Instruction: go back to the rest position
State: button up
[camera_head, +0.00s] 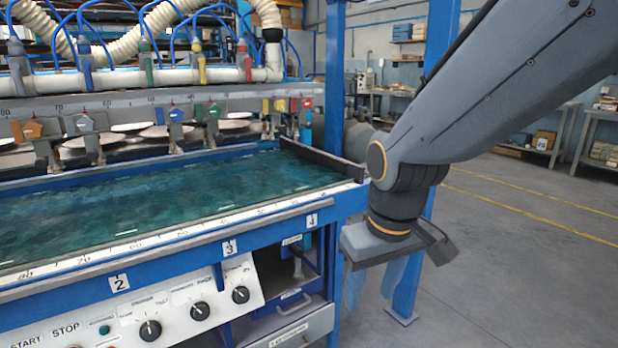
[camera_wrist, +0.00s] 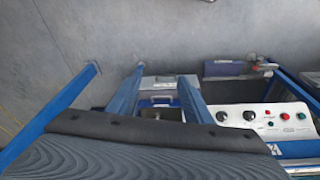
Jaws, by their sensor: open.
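My gripper (camera_head: 373,288) hangs at the end of my grey arm in the head view, beyond the right end of the plate dryer. Its two bluish fingers point down and stand apart, with nothing between them. The plate dryer (camera_head: 170,245) has a blue frame and a blue-green bed (camera_head: 150,200). My gripper is beside its front right corner; I cannot tell the exact gap. The wrist view looks down at the floor and the dryer's control panel (camera_wrist: 262,120).
A blue post (camera_head: 408,285) stands close behind my gripper. A drawer (camera_head: 300,328) sits under the dryer's right end. Grey metal plates (camera_head: 160,131) lie behind the bed. The floor (camera_head: 530,240) at right is clear, with benches (camera_head: 590,145) farther back.

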jog(key=s+f+m+g, duration=0.1)
jog(key=s+m+g, duration=0.15)
jog(key=s, duration=0.75)
jog(key=w+d+r+m+p, duration=0.1)
jog(key=d+r+p, duration=0.6)
jog(key=p, duration=0.9)
jog(key=shift+d+r+m, duration=0.35)
jog(key=shift+d+r, duration=0.05)
jog(key=shift+d, duration=0.5)
